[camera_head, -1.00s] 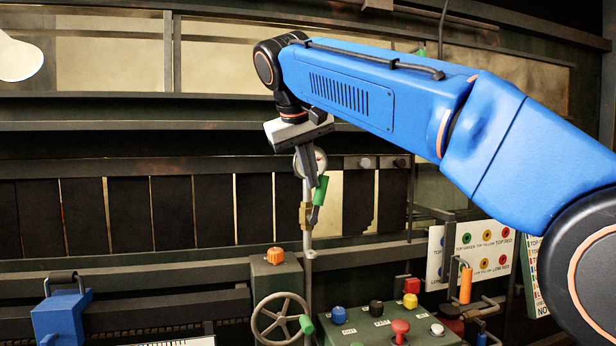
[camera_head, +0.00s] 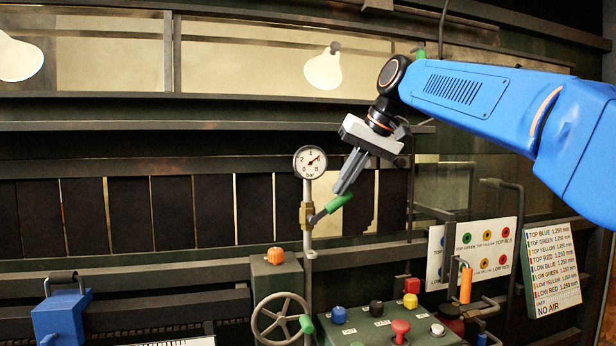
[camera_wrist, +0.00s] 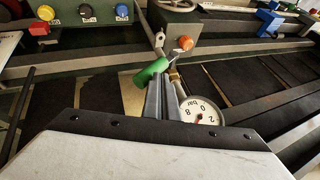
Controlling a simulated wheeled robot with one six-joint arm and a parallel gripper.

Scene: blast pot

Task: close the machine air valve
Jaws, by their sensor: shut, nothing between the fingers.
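The air valve's lever has a green handle (camera_head: 338,203) and joins a brass valve body (camera_head: 306,216) on a thin vertical pipe. The lever slants up to the right from the pipe, clearly out of line with it. My gripper (camera_head: 342,188) is shut and empty, with its fingertips at or just above the handle's outer end; I cannot tell if they touch. In the wrist view the green handle (camera_wrist: 150,73) lies beside my fingertips (camera_wrist: 163,79). The valve body is mostly hidden there.
A round pressure gauge (camera_head: 310,161) tops the pipe, close left of my gripper. Below are a handwheel (camera_head: 280,319) with a green knob and a button panel (camera_head: 385,332). A label board (camera_head: 553,268) reading "NO AIR" stands right. Dark slats line the back.

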